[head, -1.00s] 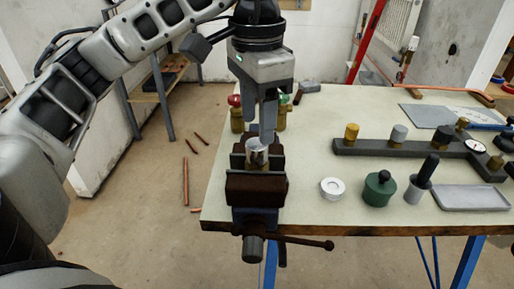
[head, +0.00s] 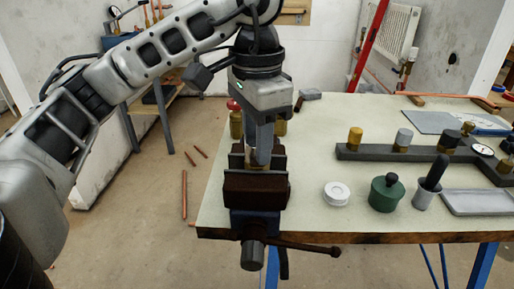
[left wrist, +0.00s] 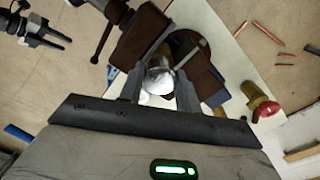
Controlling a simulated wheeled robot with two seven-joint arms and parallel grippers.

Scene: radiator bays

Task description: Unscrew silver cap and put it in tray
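The vise (head: 255,190) stands at the table's near left edge. The silver cap (left wrist: 160,76) shows in the left wrist view between the vise jaws, on top of a part whose lower portion I cannot make out. In the head view my fingers hide it. My left gripper (head: 260,160) points straight down into the vise. In the left wrist view its fingers (left wrist: 160,84) stand on either side of the cap, apart, with a slight gap. My right gripper (left wrist: 58,37) shows at the upper left there, empty, its prongs apart. The grey tray (head: 478,209) lies at the table's right, empty.
A dark manifold (head: 385,154) carries brass and silver caps and a gauge. A white ring (head: 336,193), a green pot (head: 386,195) and a grey cup with a dark handle (head: 424,195) stand before it. A red-topped brass valve (head: 236,120) is behind the vise.

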